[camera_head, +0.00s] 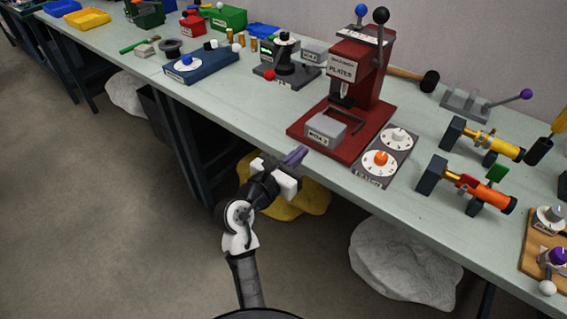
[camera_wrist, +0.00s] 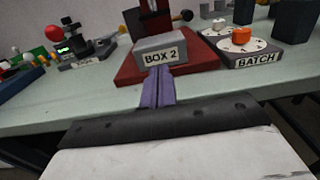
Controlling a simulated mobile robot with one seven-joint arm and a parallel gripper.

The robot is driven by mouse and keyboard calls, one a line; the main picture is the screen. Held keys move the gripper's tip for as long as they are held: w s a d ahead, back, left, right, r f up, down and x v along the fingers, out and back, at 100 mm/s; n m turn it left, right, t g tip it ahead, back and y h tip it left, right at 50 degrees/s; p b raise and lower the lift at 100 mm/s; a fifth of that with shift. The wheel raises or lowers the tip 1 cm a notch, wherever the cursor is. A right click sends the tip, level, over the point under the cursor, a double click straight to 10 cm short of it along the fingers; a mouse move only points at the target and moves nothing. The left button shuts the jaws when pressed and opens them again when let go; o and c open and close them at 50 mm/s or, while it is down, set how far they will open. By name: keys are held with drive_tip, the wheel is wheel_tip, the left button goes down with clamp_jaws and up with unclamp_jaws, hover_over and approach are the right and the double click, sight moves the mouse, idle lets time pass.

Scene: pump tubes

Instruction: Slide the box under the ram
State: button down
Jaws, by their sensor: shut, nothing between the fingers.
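The grey box labelled BOX 2 (camera_head: 325,131) sits near the front of the red press base (camera_head: 352,153), in front of the ram (camera_head: 342,90). The red press labelled PLATES (camera_head: 350,62) stands behind it. A dark raised frame (camera_head: 354,121) lies on the base beside and behind the box. In the wrist view the box (camera_wrist: 160,48) is straight ahead. My gripper (camera_head: 298,153) has purple fingers, shut and empty. They point at the box's front face from the table's front edge. The fingertips (camera_wrist: 160,76) overlap the box's lower edge in the wrist view; I cannot tell whether they touch.
A dial panel with white and orange knobs (camera_head: 381,158) stands right of the press base. Another grey box (camera_head: 314,53) and a black device with a red knob (camera_head: 285,70) are to the left. A mallet (camera_head: 428,81) lies behind right. The tabletop front left is clear.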

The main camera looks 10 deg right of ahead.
sight(328, 127)
drive_tip(key=p+x, duration=0.1)
drive_tip(key=x, duration=0.4)
drive_tip(key=shift+w+d, duration=0.2)
drive_tip(key=p+x, duration=0.4)
drive_tip(key=x, duration=0.3)
drive_tip(key=shift+w+r, duration=0.1)
drive_tip(key=shift+r, duration=0.05)
drive_tip(key=shift+w+d+p, duration=0.2)
drive_tip(key=shift+d+p, duration=0.1)
